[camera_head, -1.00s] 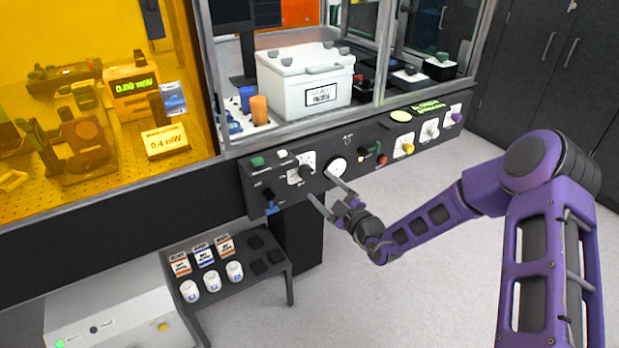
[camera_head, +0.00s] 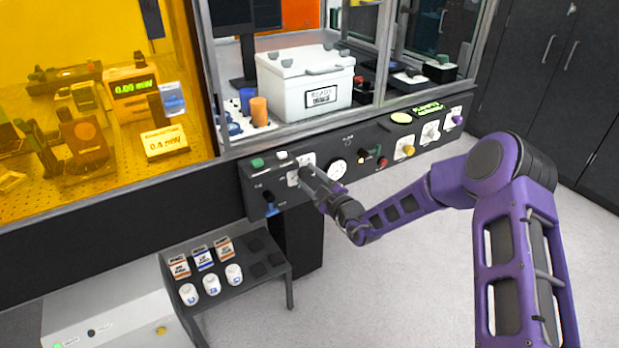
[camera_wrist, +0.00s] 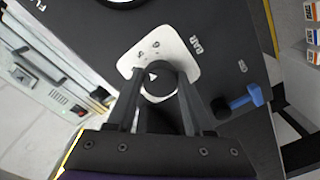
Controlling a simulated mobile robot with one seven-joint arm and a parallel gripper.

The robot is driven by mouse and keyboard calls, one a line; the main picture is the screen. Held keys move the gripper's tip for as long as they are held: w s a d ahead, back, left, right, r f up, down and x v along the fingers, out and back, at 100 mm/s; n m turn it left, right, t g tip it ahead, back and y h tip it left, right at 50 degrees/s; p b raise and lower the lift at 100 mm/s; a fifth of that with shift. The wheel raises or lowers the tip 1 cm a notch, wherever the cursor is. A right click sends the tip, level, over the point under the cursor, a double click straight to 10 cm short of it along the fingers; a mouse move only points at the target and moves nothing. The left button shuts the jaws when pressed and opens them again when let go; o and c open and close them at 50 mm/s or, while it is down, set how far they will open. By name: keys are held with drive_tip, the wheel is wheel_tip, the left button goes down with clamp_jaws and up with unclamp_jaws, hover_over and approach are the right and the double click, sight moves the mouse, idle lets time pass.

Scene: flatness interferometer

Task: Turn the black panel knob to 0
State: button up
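The black panel knob (camera_wrist: 158,82) sits on a white scale plate (camera_wrist: 185,52) in the wrist view, with a small white pointer mark on its face. Figures on the plate are small and turned; I cannot read the setting. My gripper (camera_wrist: 161,88) has one finger on each side of the knob. Whether both fingers touch it is not clear. In the head view my gripper (camera_head: 306,176) is in front of the panel and covers most of the knob; part of the scale plate (camera_head: 307,158) shows behind it.
A blue-handled switch (camera_wrist: 245,100) is close to the right finger in the wrist view. In the head view a round white dial (camera_head: 337,168) is right of my gripper, with a yellow knob (camera_head: 404,151) farther right. A low rack (camera_head: 262,258) with bottles stands below left.

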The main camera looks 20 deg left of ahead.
clamp_jaws()
